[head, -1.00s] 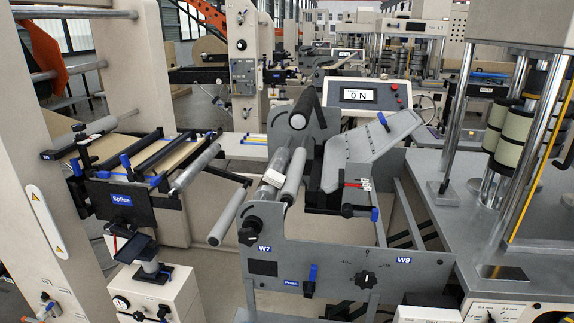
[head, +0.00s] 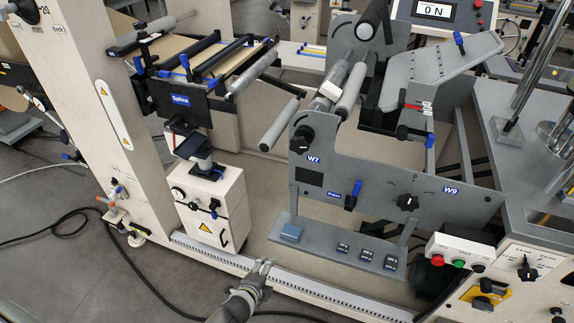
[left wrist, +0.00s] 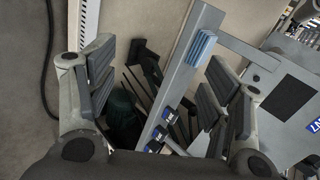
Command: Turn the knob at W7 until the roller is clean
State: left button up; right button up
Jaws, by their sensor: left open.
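The W7 knob (head: 301,138) is a black knob at the upper left of the grey machine plate, just above the W7 label (head: 313,160). I cannot tell whether the roller surface is clean. My left gripper (head: 263,267) is low in front of the machine, below and left of the knob, and apart from it. In the left wrist view my left gripper (left wrist: 156,92) is open and empty. My right gripper is not in view.
A grey shelf (head: 335,250) with a blue block (head: 291,233) and several small dark items juts out below the plate. The Splice stand (head: 180,100) is left of the knob. A button box (head: 460,252) is at right. Open floor with a black cable lies at lower left.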

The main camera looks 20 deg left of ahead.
pick_arm(q)
jog(key=w+d+r+m+t, duration=0.1)
jog(key=w+r+m+t, duration=0.15)
jog(key=w+r, duration=0.45)
jog(key=w+r+m+t, duration=0.2)
jog(key=w+r+m, duration=0.2)
jog(key=r, duration=0.7)
jog(key=m+t, duration=0.3)
jog(key=m, duration=0.3)
send_near(298, 147)
jog(key=w, duration=0.1)
jog(key=shift+n+h, duration=0.25)
jog(key=shift+h, duration=0.05)
jog(key=shift+w+f+b, duration=0.2)
jog(key=shift+w+b, duration=0.95)
jog(key=shift+w, duration=3.8)
jog(key=shift+c, duration=0.5)
